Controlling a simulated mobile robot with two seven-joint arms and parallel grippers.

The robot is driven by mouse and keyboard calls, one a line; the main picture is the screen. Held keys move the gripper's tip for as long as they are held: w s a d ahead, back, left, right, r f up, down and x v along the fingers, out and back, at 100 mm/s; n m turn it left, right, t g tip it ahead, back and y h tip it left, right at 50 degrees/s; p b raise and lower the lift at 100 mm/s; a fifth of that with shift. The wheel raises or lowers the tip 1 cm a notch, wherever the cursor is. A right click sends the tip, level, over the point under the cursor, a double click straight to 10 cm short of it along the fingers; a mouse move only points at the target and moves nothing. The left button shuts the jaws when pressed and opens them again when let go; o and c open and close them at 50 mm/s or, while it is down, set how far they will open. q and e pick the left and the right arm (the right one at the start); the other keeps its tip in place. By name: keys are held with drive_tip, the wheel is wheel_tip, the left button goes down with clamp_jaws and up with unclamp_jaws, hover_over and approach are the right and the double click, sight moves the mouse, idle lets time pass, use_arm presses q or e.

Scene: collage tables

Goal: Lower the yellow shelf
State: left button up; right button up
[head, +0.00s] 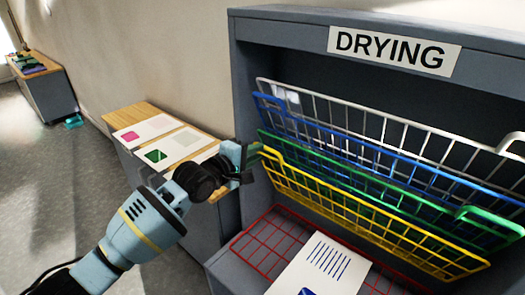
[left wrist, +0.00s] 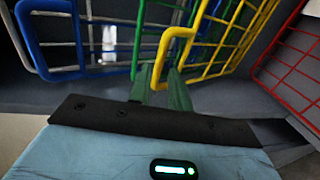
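The yellow shelf (head: 365,221) is a wire rack tilted up in the grey drying rack, in front of the green shelf. It also shows in the left wrist view (left wrist: 207,32). My left gripper (head: 252,160) is at the yellow shelf's upper left corner. In the left wrist view, the green fingers (left wrist: 163,92) stand close together with the yellow wire running down between them, and they look shut on it. The exact contact is partly hidden. My right gripper is not in view.
The green (head: 340,171), blue (head: 330,138) and white (head: 345,112) shelves are tilted up behind the yellow one. The red shelf (head: 262,250) lies flat below, with a printed sheet (head: 312,270) on it. A wood-topped cabinet (head: 135,116) with sheets stands at left.

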use_arm(q)
drive_tip(key=shift+x, duration=1.7)
clamp_jaws()
